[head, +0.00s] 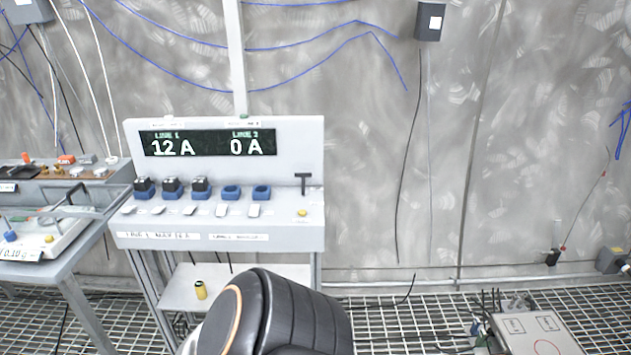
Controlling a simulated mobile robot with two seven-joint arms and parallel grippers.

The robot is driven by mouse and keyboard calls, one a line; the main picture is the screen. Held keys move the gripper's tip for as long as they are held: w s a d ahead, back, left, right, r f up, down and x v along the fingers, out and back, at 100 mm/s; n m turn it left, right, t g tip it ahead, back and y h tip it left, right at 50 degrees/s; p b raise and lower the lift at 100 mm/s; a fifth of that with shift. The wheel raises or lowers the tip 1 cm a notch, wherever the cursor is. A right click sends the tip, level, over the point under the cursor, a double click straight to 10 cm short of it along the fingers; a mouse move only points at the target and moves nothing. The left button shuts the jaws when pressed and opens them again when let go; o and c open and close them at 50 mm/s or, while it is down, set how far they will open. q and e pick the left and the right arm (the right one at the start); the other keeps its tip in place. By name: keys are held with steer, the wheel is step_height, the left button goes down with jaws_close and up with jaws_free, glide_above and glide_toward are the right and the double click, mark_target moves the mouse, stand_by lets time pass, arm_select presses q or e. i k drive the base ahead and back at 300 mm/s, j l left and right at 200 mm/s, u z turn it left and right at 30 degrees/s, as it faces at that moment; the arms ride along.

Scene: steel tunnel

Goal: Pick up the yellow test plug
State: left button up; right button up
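A small yellow cylinder with a dark band (200,290), which looks like the yellow test plug, stands on the lower shelf (177,297) under the grey console (220,240). A black rounded part of my own body rises from the bottom edge just right of it and covers part of the shelf. Neither gripper shows in the head view, so whether they are open or shut is not visible.
The console carries several blue sockets (231,193), some with black plugs, and a display (206,142) reading 12 A and 0 A. A cluttered bench (75,262) stands at left. A grey case (535,335) is at lower right. Grating floor (400,320) is open between.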

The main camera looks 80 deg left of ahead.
mark_target(200, 291)
steer(key=u, duration=3.45)
steer(key=i+j, duration=0.2)
steer(key=i+j+z, duration=0.1)
steer(key=j, duration=0.35)
steer(key=i+j, duration=0.25)
steer(key=i+j+z, duration=0.1)
steer(key=j, duration=0.3)
steer(key=i+j, duration=0.45)
steer(key=j, duration=0.25)
steer(key=z, duration=0.05)
